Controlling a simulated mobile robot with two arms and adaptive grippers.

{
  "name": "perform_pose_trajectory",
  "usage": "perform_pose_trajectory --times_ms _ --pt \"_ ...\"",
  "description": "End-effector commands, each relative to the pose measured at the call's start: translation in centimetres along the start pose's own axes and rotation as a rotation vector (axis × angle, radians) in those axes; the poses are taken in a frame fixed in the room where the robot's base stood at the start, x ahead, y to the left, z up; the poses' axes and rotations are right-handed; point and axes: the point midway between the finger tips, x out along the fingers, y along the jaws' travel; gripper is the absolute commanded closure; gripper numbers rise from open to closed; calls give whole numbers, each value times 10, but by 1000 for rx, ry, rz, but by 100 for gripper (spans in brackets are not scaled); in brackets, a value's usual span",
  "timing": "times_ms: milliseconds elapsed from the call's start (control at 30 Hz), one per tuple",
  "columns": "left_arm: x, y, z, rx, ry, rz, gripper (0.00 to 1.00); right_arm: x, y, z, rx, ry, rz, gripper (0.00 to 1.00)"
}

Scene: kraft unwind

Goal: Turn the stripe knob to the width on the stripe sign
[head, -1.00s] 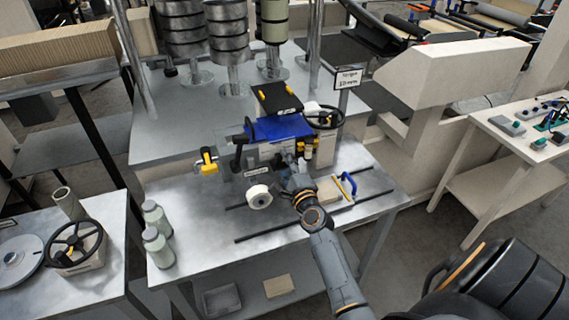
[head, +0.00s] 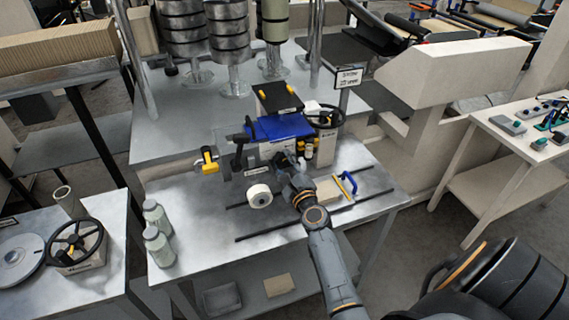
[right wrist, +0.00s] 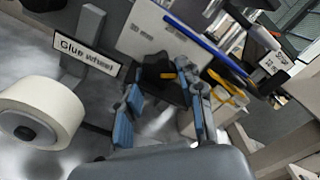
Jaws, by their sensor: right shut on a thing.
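The stripe knob (right wrist: 160,75) is black with a yellow mark, on the face of a pale plate in the right wrist view. My right gripper (head: 283,160) is at the front of the blue-topped machine. In the right wrist view its blue-grey fingers (right wrist: 160,108) are closed around the knob. In the head view the gripper mostly hides the knob. The stripe sign (head: 348,78) stands on a post behind the machine, and it also shows in the right wrist view (right wrist: 275,63). It seems to read 20 mm, but its letters are small. My left gripper is not in view.
A white glue wheel (head: 258,196) sits left of my right gripper, with its label (right wrist: 87,55) behind it. A black handwheel (head: 326,117) is at the machine's right. A yellow knob (head: 208,160) is at the left. Two bottles (head: 157,230) stand near the table's left edge.

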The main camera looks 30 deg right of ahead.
Motion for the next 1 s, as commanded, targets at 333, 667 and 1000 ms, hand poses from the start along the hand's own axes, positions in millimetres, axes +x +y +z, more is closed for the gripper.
perform_pose_trajectory --times_ms 333,667,1000 --pt "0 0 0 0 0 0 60 0 1 0 3 1 1 46" --pt "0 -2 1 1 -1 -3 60 -1 0 0 1 1 1 40" --pt "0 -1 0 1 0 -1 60 -50 2 -2 0 3 3 40"
